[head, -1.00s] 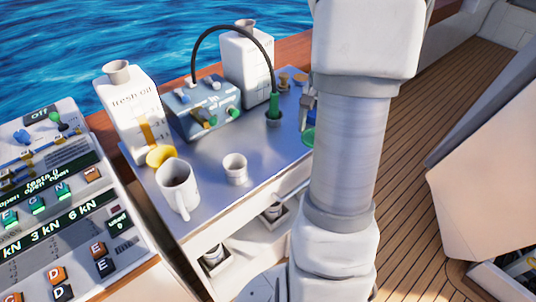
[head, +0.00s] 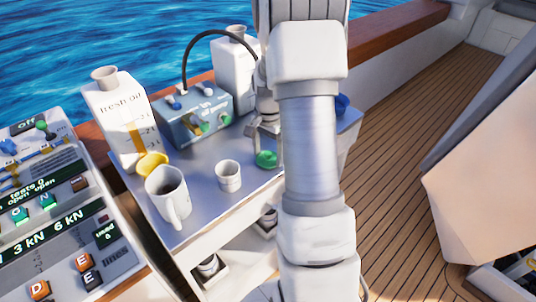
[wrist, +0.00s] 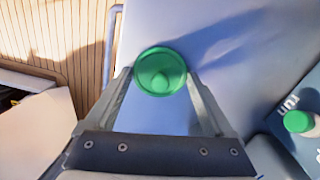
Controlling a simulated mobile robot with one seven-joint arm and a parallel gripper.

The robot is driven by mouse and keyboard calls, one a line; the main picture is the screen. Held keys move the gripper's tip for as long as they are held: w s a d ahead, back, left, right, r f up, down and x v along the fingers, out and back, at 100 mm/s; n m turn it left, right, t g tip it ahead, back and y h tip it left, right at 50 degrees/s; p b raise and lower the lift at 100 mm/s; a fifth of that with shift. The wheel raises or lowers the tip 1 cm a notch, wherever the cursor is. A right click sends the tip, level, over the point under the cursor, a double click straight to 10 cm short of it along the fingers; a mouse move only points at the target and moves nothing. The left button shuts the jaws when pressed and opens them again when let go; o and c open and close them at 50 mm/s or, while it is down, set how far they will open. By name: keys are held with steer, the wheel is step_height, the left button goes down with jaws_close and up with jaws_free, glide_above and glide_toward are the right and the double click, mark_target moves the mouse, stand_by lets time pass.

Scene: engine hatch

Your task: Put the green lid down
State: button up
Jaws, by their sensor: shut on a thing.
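The green lid (head: 266,159) is a round disc with a raised knob. It is between the fingertips of my gripper (head: 264,138), over the grey metal worktop (head: 205,213), right of the small white cup. In the wrist view the lid (wrist: 160,71) sits between the two finger ends of my gripper (wrist: 160,78), which is shut on it. A shadow falls on the worktop to its right. I cannot tell whether the lid touches the worktop. My arm hides part of the worktop's right side.
A white cup (head: 228,176), a white mug (head: 168,195), a yellow lid (head: 152,164) and a fresh oil canister (head: 118,120) stand left. A blue box with knobs (head: 195,118) and a second white canister (head: 234,75) stand behind. A blue item (head: 342,103) shows right of my arm.

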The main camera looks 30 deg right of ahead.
steer(key=shift+f, duration=0.2)
steer(key=o, duration=1)
